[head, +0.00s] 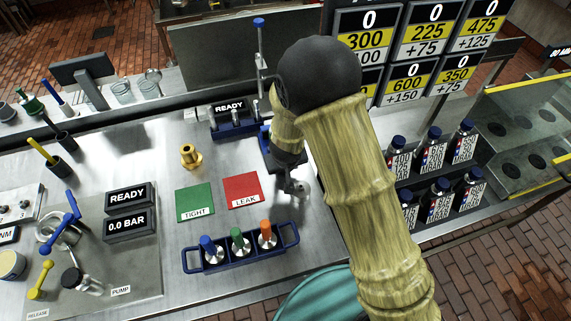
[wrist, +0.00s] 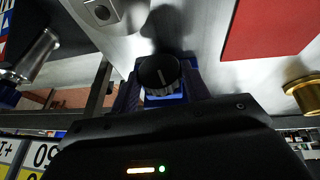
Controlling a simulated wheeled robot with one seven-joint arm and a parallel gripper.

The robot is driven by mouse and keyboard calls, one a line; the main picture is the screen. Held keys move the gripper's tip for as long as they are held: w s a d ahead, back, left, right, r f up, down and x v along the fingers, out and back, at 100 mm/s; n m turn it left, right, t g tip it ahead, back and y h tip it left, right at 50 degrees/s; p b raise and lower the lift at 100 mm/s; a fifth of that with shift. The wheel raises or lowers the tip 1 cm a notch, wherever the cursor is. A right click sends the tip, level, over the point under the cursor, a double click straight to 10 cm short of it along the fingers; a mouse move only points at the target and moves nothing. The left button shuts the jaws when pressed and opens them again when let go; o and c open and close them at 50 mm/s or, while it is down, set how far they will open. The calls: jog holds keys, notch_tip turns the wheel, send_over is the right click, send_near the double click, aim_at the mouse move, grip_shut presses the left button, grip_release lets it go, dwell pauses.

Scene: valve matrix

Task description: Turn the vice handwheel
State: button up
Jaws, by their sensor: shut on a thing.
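The vice handwheel is the round black knob with a pale line (wrist: 158,72) in the middle of the wrist view, in front of blue vice parts. My gripper (wrist: 160,84) is shut on it, with dark fingers at both sides of the knob. In the head view the blue vice (head: 265,138) shows only in part behind my arm, beyond the red LEAK mat. My gripper (head: 290,178) points down there, and the handwheel itself is hidden or too small to make out.
A red LEAK mat (head: 242,190) and a green TIGHT mat (head: 195,202) lie on the steel bench. A brass fitting (head: 190,155) stands behind them. A blue rack (head: 240,250) with three coloured-top valves is in front. Labelled bottles (head: 433,150) stand at right.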

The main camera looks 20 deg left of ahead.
jog(key=shift+w+d+f+y+b, duration=0.15)
jog(key=shift+y+b, duration=0.15)
jog(key=shift+b, duration=0.85)
